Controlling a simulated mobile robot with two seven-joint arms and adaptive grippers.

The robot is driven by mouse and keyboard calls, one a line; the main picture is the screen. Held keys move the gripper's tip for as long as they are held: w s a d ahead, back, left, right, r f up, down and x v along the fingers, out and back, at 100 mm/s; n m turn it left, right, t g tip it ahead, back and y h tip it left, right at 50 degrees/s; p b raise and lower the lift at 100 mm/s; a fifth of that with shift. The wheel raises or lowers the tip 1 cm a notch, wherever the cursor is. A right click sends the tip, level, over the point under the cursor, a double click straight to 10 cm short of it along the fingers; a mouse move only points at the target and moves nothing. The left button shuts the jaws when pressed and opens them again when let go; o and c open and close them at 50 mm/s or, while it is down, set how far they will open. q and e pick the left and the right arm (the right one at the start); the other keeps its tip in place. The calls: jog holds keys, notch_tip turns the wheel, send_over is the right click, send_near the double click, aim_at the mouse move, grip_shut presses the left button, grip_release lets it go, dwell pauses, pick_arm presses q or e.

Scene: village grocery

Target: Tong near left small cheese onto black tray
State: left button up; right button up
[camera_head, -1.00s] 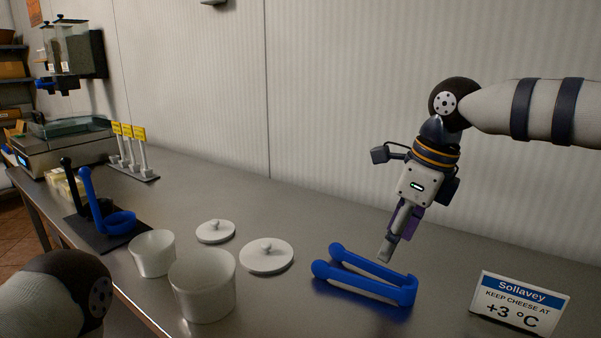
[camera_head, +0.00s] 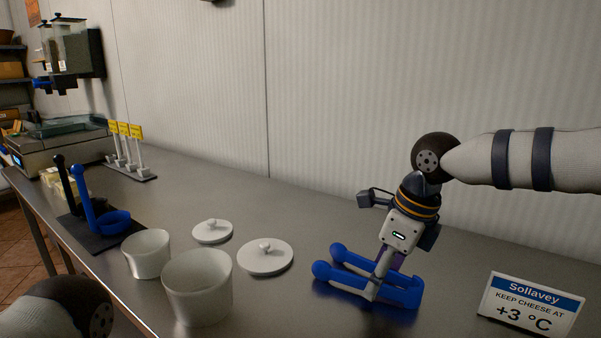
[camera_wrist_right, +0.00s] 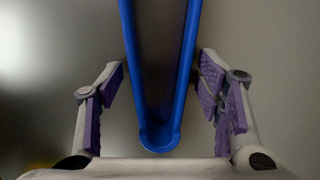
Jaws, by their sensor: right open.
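Blue tongs (camera_head: 375,275) lie on the steel counter, and they also show in the right wrist view (camera_wrist_right: 155,138) with their two arms spreading away from a rounded joined end. My right gripper (camera_head: 374,290) is lowered at the tongs. In the wrist view its open purple-padded fingers (camera_wrist_right: 160,88) stand on either side of the tongs, with gaps. Small pale yellowish blocks (camera_head: 52,176), possibly cheese, sit at the far left, partly hidden behind upright handles. A flat black mat or tray (camera_head: 95,240) lies under those handles. My left gripper is out of view.
Two white bowls (camera_head: 197,290) and two white lids (camera_head: 265,257) stand left of the tongs. A cheese temperature sign (camera_head: 530,303) is at the right. Yellow tags (camera_head: 125,130) and a scale (camera_head: 60,142) stand at the back left. A pale wall runs behind the counter.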

jog(key=c, duration=0.6)
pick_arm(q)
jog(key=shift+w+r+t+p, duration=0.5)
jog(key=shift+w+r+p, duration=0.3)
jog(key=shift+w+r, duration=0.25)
pick_arm(e)
notch_tip(320, 180, up, 12)
jog(key=shift+o, duration=0.6)
